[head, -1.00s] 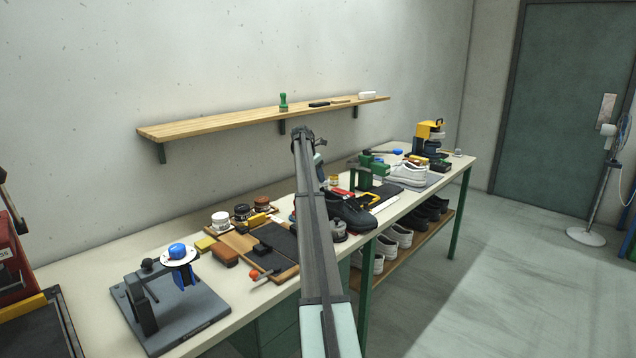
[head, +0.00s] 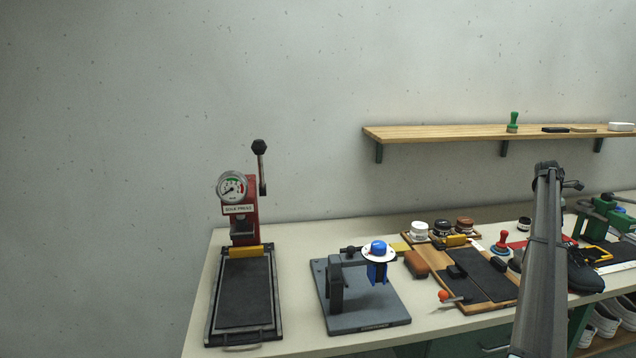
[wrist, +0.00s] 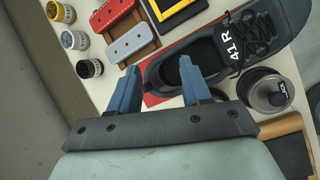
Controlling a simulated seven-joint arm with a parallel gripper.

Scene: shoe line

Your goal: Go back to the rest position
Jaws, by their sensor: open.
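My gripper (wrist: 160,84) is open and empty in the wrist view. Its two blue fingers stand apart, above the bench near the heel of a black shoe marked "41 R" (wrist: 216,56). The right finger overlaps the shoe's heel in the picture; I cannot tell whether they touch. In the head view my arm reaches out over the bench at the right and hides my gripper's fingers. Part of the black shoe (head: 584,276) shows just right of my arm.
A red sole press (head: 243,222) stands at the bench's left end, beside a grey-based stand (head: 370,314) with a blue knob. In the wrist view, several small jars (wrist: 75,40) lie left, red (wrist: 112,12) and grey (wrist: 131,41) blocks above, a dark-lidded jar (wrist: 270,92) right.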

